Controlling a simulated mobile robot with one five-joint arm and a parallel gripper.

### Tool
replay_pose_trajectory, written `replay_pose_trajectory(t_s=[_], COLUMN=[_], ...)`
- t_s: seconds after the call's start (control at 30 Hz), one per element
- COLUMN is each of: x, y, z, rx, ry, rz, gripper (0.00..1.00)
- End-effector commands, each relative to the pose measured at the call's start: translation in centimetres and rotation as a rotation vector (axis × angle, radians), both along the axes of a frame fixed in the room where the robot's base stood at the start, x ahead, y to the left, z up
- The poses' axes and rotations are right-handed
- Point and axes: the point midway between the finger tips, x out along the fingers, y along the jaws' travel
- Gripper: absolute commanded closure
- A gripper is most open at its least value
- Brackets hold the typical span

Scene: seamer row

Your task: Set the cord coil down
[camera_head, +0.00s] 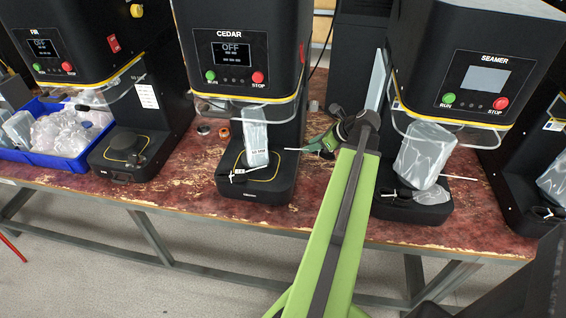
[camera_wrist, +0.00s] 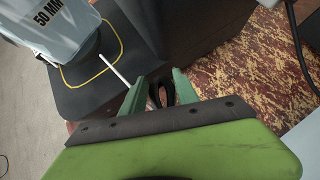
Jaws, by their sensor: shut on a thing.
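My gripper (camera_head: 318,144) reaches over the worn red table between the CEDAR machine (camera_head: 245,45) and the SEAMER machine (camera_head: 475,75). In the wrist view its two green fingers (camera_wrist: 160,88) are shut on a small black loop, the cord coil (camera_wrist: 157,95). The coil sits between the fingers, near the edge of the CEDAR machine's black base (camera_wrist: 85,100). In the head view I cannot make out the coil at the fingers. I cannot tell whether the coil touches the surface below.
A grey bag or pouch (camera_head: 256,136) stands on the CEDAR base, with a thin white rod beside it. A larger bag (camera_head: 424,152) is on the SEAMER base. A blue bin (camera_head: 62,158) of clear bags is at left. Bare table (camera_wrist: 245,65) shows right of the fingers in the wrist view.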

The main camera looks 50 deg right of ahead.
Motion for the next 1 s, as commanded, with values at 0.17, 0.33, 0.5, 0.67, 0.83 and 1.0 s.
replay_pose_trajectory(t_s=[0.17,0.33,0.5,0.67,0.83,1.0], x=[0.2,0.2,0.2,0.2,0.2,0.3], y=[0.2,0.2,0.2,0.2,0.2,0.3], z=[-4.9,-5.5,-7.1,-9.5,-9.0,-9.4], rx=[0.0,0.0,0.0,0.0,0.0,0.001], ry=[0.0,0.0,0.0,0.0,0.0,0.0], rz=[0.003,0.004,0.004,0.004,0.004,0.005], gripper=[1.0,1.0,1.0,1.0,1.0,1.0])
